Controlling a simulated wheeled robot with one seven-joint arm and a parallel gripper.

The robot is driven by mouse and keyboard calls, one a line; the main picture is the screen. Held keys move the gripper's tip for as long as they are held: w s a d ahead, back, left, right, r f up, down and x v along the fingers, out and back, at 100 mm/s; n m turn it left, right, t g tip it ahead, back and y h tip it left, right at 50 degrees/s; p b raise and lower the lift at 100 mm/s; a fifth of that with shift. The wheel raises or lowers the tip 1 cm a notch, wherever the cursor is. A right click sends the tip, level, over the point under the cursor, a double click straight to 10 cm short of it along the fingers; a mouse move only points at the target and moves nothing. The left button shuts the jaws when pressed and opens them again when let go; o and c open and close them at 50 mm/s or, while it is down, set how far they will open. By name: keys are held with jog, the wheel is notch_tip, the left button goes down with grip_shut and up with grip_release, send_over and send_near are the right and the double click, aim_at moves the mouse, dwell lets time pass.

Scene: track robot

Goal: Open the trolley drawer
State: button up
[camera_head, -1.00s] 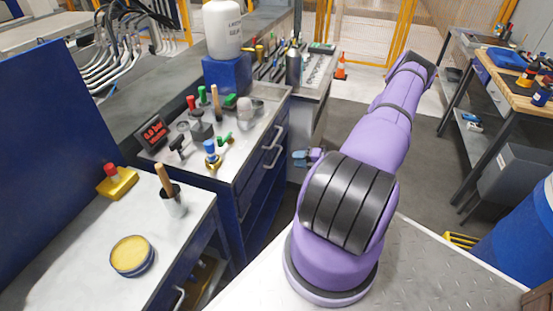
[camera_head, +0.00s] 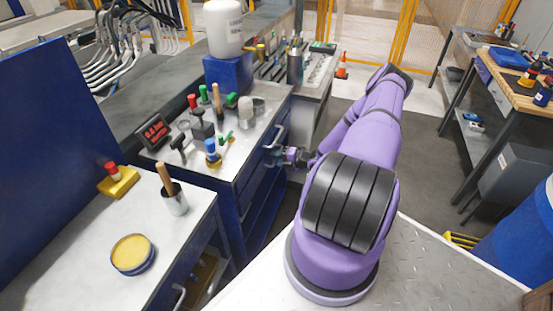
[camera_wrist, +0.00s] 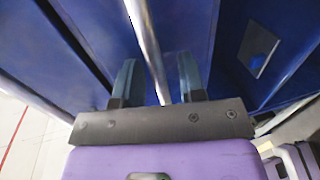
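The dark blue trolley (camera_head: 245,190) stands left of my arm, with tools on its grey top. Its drawers look shut. A silver drawer handle (camera_head: 276,134) shows on its front, just above my gripper. My gripper (camera_head: 274,155) is at the trolley front by the handles and partly hides the lower one. In the wrist view, my gripper (camera_wrist: 157,77) has its two blue-grey fingers apart. A silver bar handle (camera_wrist: 147,40) runs between them, with a gap visible on each side. The dark blue drawer front (camera_wrist: 185,35) lies behind the bar.
Screwdrivers, a red-lettered display (camera_head: 154,132) and a white bottle on a blue block (camera_head: 228,75) stand on the trolley side. A grey bench (camera_head: 90,250) is at the near left. A workbench (camera_head: 520,85) and blue barrel (camera_head: 520,245) are at right. Floor between is clear.

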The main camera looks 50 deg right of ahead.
grip_shut()
jog(key=f+v, duration=0.2)
jog(key=v, duration=0.8)
jog(key=s+f+v, duration=0.1)
jog(key=f+v, duration=0.1)
jog(key=v, duration=0.9)
jog(key=shift+d+f, duration=0.2)
jog(key=shift+f, duration=0.1)
jog(key=shift+w, duration=0.15)
grip_release()
jog(key=v, duration=1)
jog(key=shift+s+d, duration=0.2)
jog(key=shift+s, duration=0.15)
